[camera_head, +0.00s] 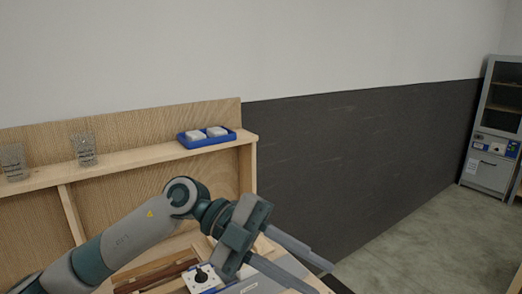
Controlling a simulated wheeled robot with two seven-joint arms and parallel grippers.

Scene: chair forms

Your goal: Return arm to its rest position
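My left arm comes in from the lower left and reaches over the wooden bench (183,242). My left gripper (322,280) is at the lower middle, pointing to the lower right. Its two long grey fingers are spread apart with nothing seen between them, so it is open and empty. The fingers lie across the bench's right end in the picture; their height above it is unclear. My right gripper is not in view.
A white box with a black knob (201,277) and a brown wooden piece (155,274) are close by my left gripper. A blue tray (184,141) with two pale blocks and two clear holders (84,149) stand on the upper shelf. Open floor (420,240) and a grey cabinet (490,172) are at right.

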